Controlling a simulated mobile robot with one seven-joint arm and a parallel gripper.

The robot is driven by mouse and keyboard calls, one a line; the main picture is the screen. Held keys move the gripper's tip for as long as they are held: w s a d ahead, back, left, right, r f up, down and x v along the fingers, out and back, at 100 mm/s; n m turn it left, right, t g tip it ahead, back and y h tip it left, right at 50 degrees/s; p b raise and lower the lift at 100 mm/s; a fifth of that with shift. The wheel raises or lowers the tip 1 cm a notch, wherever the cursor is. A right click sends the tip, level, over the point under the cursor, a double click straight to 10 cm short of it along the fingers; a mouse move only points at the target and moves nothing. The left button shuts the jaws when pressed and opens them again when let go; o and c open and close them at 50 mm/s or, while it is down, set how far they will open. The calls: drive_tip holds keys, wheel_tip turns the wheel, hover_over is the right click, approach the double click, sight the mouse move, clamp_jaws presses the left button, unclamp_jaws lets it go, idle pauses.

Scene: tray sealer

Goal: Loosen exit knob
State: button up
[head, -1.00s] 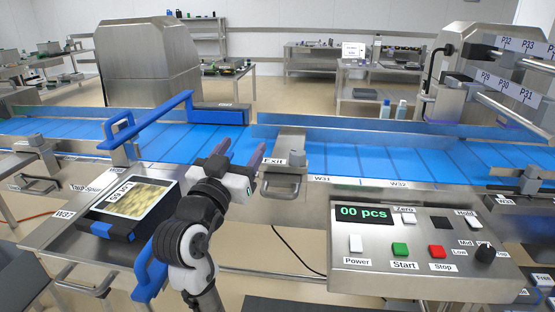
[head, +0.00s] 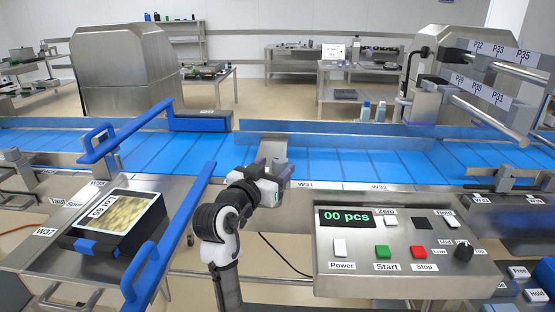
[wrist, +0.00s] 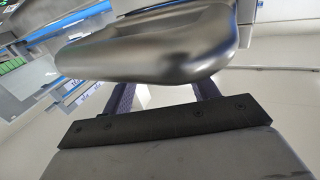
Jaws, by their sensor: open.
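The exit fixture (head: 287,141) is a steel block at the conveyor's near edge in the head view. Its label and the front part below it are hidden behind my gripper (head: 275,170). My gripper is open, with its fingers pointing at the fixture's front. In the wrist view a smooth, rounded steel piece (wrist: 150,45) fills the upper middle, very close to the fingers. It looks like the exit knob or handle. It covers the fingertips, so I cannot tell whether they touch it or stand around it.
A control panel (head: 350,248) with buttons and a dial stands right of my arm. A black box (head: 90,243) with a labelled top lies on the left steel table. Blue guide rails (head: 190,212) slope beside it. The blue conveyor (head: 350,166) runs behind.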

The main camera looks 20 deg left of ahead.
sight(281, 165)
drive_tip(key=shift+w+d, duration=0.15)
drive_tip(key=shift+w, duration=1.15)
drive_tip(key=shift+c, duration=0.5)
drive_tip(key=c, duration=0.9)
drive_tip(key=shift+y+p, duration=0.3)
drive_tip(key=shift+d+n+y+p, duration=0.15)
drive_tip(key=shift+n+y+p, duration=0.2)
drive_tip(key=shift+n+y, duration=0.4)
drive_tip(key=shift+d+n+y+p, duration=0.15)
drive_tip(key=shift+n+y+p, duration=0.15)
drive_tip(key=shift+n+y, duration=0.45)
drive_tip(key=shift+d+n+g+y+p, duration=0.1)
drive_tip(key=shift+n+g+y+p, duration=0.4)
drive_tip(key=shift+y, duration=0.75)
drive_tip(key=shift+n+y+p, duration=0.3)
drive_tip(key=shift+n+y, duration=0.5)
drive_tip(key=shift+y, duration=0.75)
